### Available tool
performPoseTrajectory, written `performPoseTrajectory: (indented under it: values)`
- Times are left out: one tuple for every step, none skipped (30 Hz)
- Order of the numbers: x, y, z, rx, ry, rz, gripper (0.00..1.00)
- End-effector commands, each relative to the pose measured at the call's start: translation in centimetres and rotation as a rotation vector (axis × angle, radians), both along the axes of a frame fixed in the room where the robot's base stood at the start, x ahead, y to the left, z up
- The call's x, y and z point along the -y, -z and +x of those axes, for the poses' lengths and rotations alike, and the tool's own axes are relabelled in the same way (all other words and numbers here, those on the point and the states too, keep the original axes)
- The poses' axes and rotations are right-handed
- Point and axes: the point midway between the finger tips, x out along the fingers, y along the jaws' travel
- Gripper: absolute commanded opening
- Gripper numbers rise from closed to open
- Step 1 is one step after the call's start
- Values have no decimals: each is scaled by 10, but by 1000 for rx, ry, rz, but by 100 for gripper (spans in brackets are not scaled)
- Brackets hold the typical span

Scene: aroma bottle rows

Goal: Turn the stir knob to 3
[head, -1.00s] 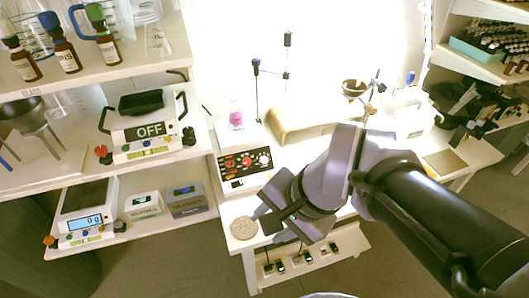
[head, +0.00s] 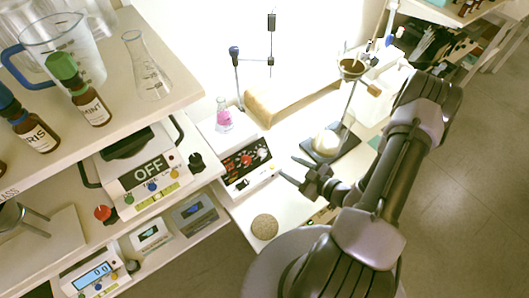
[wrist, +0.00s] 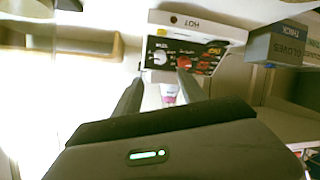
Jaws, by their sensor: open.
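The hotplate stirrer (head: 232,150) has a black front panel with a red knob (head: 246,160) and a white knob (head: 262,154) to its right. A flask with pink liquid (head: 224,121) stands on top. In the wrist view the panel (wrist: 188,54) appears inverted, with the white knob (wrist: 160,57) left of the red knob (wrist: 184,62). The knob labels and settings are too small to read surely. My gripper (head: 291,170) is open and empty, in front and to the right of the panel, apart from it. Its fingers (wrist: 157,82) point toward the panel in the wrist view.
A round cork mat (head: 265,227) lies on the bench in front of the stirrer. Shelves with a scale (head: 148,168) and bottles (head: 90,103) are at left.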

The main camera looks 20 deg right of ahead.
Motion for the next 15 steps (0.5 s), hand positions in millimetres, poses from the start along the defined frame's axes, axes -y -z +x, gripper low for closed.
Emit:
performPoseTrajectory:
  values:
    - [-6, 7, 10, 2, -7, -1, 49]
    - [-8, 10, 17, 2, -8, -2, 49]
    - [-11, 13, 25, 1, -9, -2, 49]
    - [-13, 16, 32, 2, -7, -2, 49]
    - [-16, 18, 38, 3, -8, -2, 49]
    - [-19, 22, 47, 2, -9, -4, 49]
    - [-21, 25, 54, 2, -9, -4, 49]
    - [-23, 27, 60, 3, -9, -3, 49]
    - [-26, 30, 68, 2, -9, -4, 49]
    - [-28, 33, 74, 3, -8, -4, 49]
    - [-30, 35, 79, 2, -9, -4, 49]
    - [-32, 37, 86, 3, -8, -4, 49]
    - [-34, 39, 90, 2, -8, -3, 49]
    - [-35, 41, 95, 3, -7, -3, 49]
    - [-37, 42, 99, 2, -6, -4, 49]
